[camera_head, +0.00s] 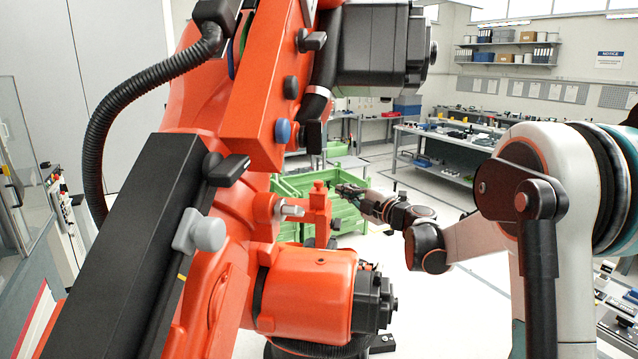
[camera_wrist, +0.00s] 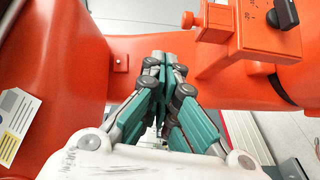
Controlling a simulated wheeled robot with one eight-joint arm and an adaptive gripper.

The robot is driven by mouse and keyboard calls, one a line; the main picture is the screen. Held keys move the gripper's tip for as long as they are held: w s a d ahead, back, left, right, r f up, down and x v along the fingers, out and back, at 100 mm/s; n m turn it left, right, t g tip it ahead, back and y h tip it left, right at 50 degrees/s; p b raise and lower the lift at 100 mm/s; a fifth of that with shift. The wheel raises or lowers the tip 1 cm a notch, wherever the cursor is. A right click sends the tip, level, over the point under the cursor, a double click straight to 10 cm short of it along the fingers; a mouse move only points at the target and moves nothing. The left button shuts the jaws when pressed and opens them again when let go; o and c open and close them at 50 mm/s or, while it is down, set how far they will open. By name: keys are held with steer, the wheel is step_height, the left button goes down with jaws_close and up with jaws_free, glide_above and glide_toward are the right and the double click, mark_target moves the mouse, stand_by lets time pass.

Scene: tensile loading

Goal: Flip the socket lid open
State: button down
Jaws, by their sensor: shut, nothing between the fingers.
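My gripper (camera_head: 343,190) reaches in from the right in the head view, close to the right side of a small upright orange block (camera_head: 318,205) on a large orange robot arm. In the wrist view its teal and grey fingers (camera_wrist: 165,62) are together and empty, pointing at the orange surface. An orange bracket (camera_wrist: 218,40) with a small rounded knob stands just right of and beyond the fingertips. I cannot tell which part is the socket lid or whether it is open. Contact between fingertips and orange parts cannot be made out.
The large orange robot (camera_head: 300,300) fills the left and middle of the head view, with a black hose (camera_head: 95,130) and black motors. Green crates (camera_head: 345,170) stand behind my gripper. Workbenches (camera_head: 450,145) are at the back right. Open floor (camera_head: 430,310) lies between.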

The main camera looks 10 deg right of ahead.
mark_target(319, 187)
steer(key=f, duration=0.1)
steer(key=f+n+g, duration=0.1)
steer(key=f+n+y, duration=0.1)
steer(key=shift+a+f+g+p, duration=0.15)
steer(key=shift+a+g+p, duration=0.15)
steer(key=shift+a, duration=0.05)
steer(key=shift+w, duration=0.1)
steer(key=x, duration=0.4)
steer(key=d+p+x, duration=0.1)
steer(key=x, duration=0.3)
steer(key=w+x, duration=0.1)
steer(key=x, duration=0.3)
steer(key=shift+w+d, duration=0.1)
steer(key=shift+d, duration=0.2)
steer(key=shift+w, duration=0.45)
steer(key=shift+d, duration=0.1)
steer(key=shift+w, duration=0.1)
